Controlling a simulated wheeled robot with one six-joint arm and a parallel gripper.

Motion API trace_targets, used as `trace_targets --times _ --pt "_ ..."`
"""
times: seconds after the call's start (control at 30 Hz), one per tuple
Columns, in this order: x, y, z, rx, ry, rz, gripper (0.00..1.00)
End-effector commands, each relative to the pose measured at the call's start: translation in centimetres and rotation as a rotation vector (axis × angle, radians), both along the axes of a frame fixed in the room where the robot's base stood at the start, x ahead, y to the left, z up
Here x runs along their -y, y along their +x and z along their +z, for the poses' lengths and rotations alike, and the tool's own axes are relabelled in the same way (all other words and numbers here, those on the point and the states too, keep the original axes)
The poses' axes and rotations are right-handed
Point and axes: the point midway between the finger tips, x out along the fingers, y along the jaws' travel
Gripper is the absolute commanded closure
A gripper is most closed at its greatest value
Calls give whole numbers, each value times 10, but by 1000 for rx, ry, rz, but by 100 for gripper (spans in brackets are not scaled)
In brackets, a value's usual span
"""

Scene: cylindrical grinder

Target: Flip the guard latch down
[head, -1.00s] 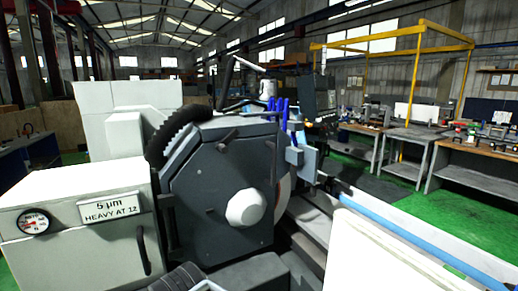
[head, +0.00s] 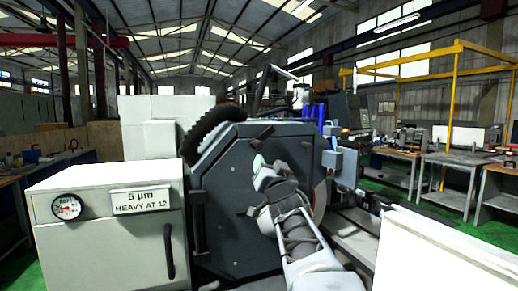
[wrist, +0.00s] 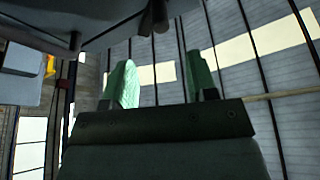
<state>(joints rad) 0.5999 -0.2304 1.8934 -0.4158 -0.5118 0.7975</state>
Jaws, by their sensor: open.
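The dark grey wheel guard (head: 225,180) stands in the middle of the head view. A short dark bar (head: 265,133), possibly the guard latch, sticks up at a tilt from its upper front. My gripper (head: 258,163) is in front of the guard, just below this bar in the picture. In the wrist view my gripper (wrist: 158,80) shows two green fingers spread apart with nothing between them. A dark rounded stub (wrist: 154,18) hangs at the top of that view, beyond the fingertips and apart from them. My arm hides the guard's lower right.
A white cabinet (head: 108,235) with a gauge and a sign stands left of the guard. A black ribbed hose (head: 208,128) curves over the guard's left top. Blue handles (head: 315,113) stand behind it. A white panel (head: 430,250) fills the lower right.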

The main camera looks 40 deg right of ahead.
Motion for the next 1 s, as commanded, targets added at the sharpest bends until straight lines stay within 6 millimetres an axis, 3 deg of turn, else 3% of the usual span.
trace_targets --times 0.5,0.7,1.0 --pt "32 82 35 -4 1 1 47" --pt "39 98 42 -4 1 0 47" --pt "41 104 43 -4 1 0 47"
